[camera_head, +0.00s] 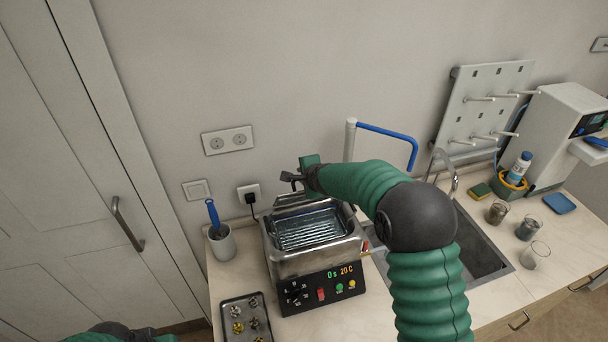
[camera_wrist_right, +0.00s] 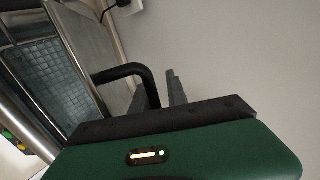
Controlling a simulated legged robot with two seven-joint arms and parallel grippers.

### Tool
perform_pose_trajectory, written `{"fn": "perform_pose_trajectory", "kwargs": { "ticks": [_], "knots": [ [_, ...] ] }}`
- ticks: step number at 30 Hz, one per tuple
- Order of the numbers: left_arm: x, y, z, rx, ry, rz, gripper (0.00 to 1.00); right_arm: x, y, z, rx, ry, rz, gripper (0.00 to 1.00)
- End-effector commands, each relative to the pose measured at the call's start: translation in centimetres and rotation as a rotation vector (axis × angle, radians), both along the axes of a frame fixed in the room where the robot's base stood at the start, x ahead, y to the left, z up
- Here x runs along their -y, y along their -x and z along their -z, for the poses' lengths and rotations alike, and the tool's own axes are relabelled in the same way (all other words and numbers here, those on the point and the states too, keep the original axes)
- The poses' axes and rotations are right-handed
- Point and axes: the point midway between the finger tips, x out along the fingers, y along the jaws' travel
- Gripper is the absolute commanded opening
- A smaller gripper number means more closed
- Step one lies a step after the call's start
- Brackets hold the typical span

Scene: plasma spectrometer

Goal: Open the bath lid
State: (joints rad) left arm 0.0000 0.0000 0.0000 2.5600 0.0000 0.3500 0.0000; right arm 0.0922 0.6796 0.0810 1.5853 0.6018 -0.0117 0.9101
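The metal bath (camera_head: 312,262) stands on the counter with its ribbed inside in view. Its metal lid (camera_wrist_right: 98,48) is raised at the back of the bath, seen steeply tilted in the right wrist view; in the head view it is mostly hidden. A black curved handle (camera_wrist_right: 122,72) sticks out from the lid. My right gripper (camera_head: 291,179) is behind and above the bath. In the wrist view its fingers (camera_wrist_right: 162,92) are apart, with the handle's end at the left finger and a gap to the right finger. Only a green and black part of my left arm shows at the bottom left.
A cup with a blue-handled tool (camera_head: 222,243) stands left of the bath, and a tray of small parts (camera_head: 246,318) is in front. A sink (camera_head: 480,250), a tap and glass beakers (camera_head: 528,229) are at the right. The wall with sockets (camera_head: 228,140) is close behind.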

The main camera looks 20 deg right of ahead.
Motion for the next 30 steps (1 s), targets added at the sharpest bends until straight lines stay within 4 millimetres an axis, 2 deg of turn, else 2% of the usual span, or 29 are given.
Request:
{"fn": "perform_pose_trajectory", "kwargs": {
  "ticks": [8, 30],
  "knots": [
    [0.0, 0.0, -0.1, 0.000, 0.000, 0.000, 0.36, 0.0, 0.1, -0.2, 0.000, 0.001, 0.001, 0.18],
    [0.0, 0.0, -3.6, 0.000, 0.000, 0.000, 0.36, 0.1, 2.6, -6.9, 0.015, 0.002, 0.003, 0.18]
  ]
}}
